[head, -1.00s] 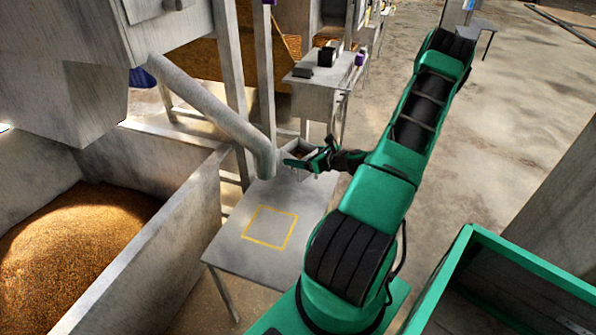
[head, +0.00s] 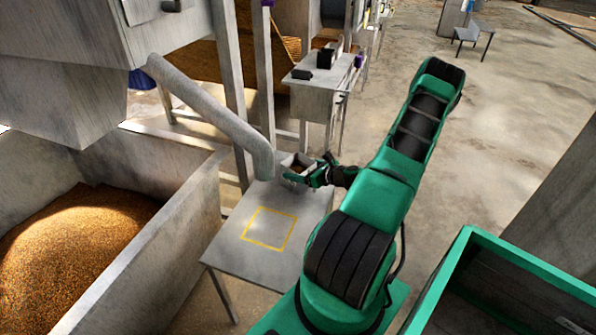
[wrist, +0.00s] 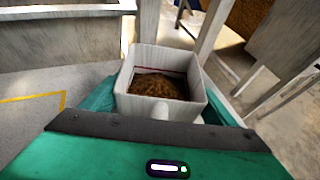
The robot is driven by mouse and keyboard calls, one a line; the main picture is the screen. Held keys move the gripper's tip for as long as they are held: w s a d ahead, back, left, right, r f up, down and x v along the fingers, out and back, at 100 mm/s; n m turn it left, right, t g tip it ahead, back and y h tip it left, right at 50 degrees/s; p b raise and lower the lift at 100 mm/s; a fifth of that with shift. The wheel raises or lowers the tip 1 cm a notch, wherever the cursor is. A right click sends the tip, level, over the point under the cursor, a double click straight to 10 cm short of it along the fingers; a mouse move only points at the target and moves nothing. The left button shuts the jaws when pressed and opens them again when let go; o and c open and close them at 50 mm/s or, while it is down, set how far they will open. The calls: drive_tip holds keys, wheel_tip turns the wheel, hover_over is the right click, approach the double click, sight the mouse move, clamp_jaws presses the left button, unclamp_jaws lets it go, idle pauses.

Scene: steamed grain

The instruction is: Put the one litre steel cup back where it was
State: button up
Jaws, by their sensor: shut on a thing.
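The steel cup (head: 297,162) is a square, open-topped, pale grey box at the far end of the small table (head: 231,256). In the wrist view the cup (wrist: 137,104) is upright with brown grain inside. My gripper (head: 299,177) is shut on it from the right side in the head view. In the wrist view my green fingers (wrist: 100,97) flank the cup. I cannot tell whether its base touches the table. A yellow square outline (head: 268,228) lies empty on the nearer part of the table.
A slanted metal spout (head: 215,115) ends just left of the cup. A steel post (head: 265,85) stands behind it. A large grain bin (head: 165,235) is at left. A second table (head: 315,95) stands farther back. The near tabletop is clear.

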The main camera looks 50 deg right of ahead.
drive_tip(key=o, duration=2)
drive_tip(key=v, duration=1.2)
drive_tip(key=shift+s, duration=0.1)
